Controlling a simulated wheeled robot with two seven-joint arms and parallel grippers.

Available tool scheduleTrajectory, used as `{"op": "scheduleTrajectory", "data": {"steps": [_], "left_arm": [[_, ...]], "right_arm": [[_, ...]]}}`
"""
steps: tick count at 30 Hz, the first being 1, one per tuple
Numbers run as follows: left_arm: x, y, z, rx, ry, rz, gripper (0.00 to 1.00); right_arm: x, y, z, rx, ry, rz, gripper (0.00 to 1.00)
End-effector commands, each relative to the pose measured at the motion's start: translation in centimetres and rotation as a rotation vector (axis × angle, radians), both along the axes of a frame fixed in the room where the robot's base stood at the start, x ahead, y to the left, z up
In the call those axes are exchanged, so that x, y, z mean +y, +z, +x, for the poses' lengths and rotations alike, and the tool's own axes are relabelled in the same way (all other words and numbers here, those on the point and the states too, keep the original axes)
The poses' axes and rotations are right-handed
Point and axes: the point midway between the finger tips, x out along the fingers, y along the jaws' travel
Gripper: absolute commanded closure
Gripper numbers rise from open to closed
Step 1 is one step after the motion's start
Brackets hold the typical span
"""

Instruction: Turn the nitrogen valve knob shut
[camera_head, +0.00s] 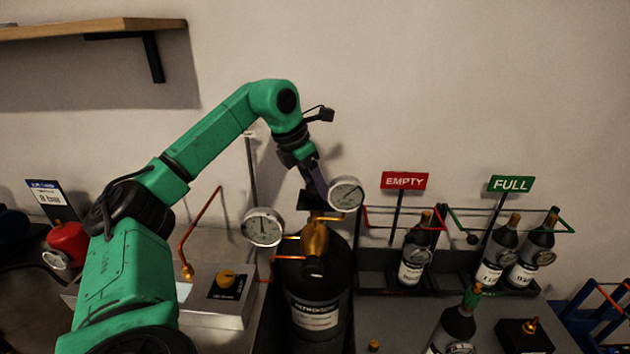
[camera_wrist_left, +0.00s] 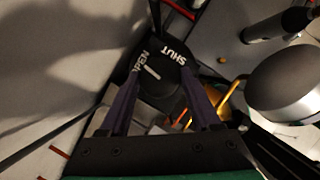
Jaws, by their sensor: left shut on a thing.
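The nitrogen cylinder (camera_head: 318,282) stands upright, black with a white label, below a brass regulator (camera_head: 314,238). Its dark valve knob (camera_head: 309,201) is at the top, partly hidden by my left gripper (camera_head: 316,186). In the left wrist view the round black knob (camera_wrist_left: 167,66) lies between the purple fingertips of the left gripper (camera_wrist_left: 162,82). White lettering reads OPEN at its left and SHUT at its upper right. A short white mark on it lies on the OPEN side. My left gripper is shut on the knob. My right gripper is out of view.
Two round gauges (camera_head: 263,228) (camera_head: 345,193) flank the regulator, close to the gripper. A steel box (camera_head: 222,318) with a yellow knob stands left of the cylinder. Bottles stand in racks under EMPTY (camera_head: 404,181) and FULL (camera_head: 511,184) signs. A wooden shelf (camera_head: 80,29) is at upper left.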

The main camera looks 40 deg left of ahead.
Motion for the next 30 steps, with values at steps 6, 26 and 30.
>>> {"op": "scheduleTrajectory", "data": {"steps": [6,26,30], "left_arm": [[0.2,0.6,0.1,-0.003,-0.163,-0.002,0.91],[0.4,1.0,0.4,-0.006,-0.788,-0.005,0.91],[0.4,0.9,0.5,-0.006,-0.919,-0.005,0.91]], "right_arm": [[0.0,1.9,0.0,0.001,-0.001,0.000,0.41],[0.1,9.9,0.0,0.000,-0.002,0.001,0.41],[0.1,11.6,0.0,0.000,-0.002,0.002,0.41]]}}
